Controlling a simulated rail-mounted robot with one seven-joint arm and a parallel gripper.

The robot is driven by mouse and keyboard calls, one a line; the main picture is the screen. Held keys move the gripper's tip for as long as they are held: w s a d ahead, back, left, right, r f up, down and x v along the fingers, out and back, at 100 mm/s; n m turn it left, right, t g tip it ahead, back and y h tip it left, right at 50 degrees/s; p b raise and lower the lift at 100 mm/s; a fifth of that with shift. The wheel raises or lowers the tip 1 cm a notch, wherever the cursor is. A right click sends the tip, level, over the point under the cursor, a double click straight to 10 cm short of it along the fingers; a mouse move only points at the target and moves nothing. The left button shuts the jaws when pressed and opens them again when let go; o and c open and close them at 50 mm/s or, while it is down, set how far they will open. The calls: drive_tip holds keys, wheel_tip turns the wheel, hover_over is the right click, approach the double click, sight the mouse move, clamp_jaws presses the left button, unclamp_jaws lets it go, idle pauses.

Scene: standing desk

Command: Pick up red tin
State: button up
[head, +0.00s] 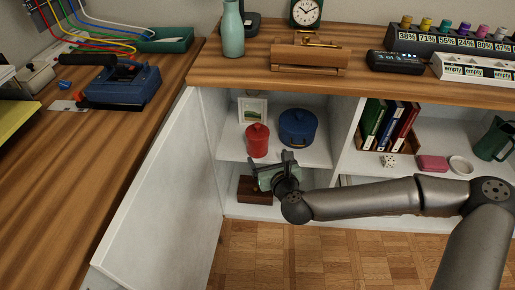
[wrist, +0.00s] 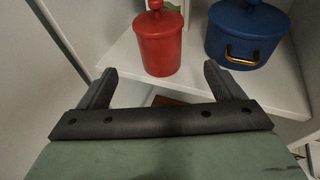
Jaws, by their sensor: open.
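The red tin (head: 257,140) stands upright with its lid on, on the white cabinet's middle shelf (head: 232,149). In the wrist view the red tin (wrist: 159,42) is at the top centre, beyond my fingertips and apart from them. My gripper (head: 280,158) is in front of the shelf, just right of and below the tin. In the wrist view my gripper (wrist: 158,72) has its two fingers spread wide, with nothing between them.
A blue pot (head: 298,127) stands close to the right of the tin, and a small picture frame (head: 253,110) stands behind it. The cabinet's left side wall and the wooden top bound the space. A brown box (head: 252,190) sits on the lower shelf.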

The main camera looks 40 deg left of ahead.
sight(260, 146)
drive_tip(key=b+x, duration=0.2)
drive_tip(key=x, duration=0.6)
drive_tip(key=shift+f, duration=0.15)
drive_tip(key=x, duration=0.1)
drive_tip(key=b+x, duration=0.2)
drive_tip(key=x, duration=0.1)
drive_tip(key=shift+f, duration=0.3)
drive_tip(key=shift+w+a+b, duration=0.3)
drive_tip(key=shift+a, duration=0.05)
drive_tip(key=c, duration=1.6)
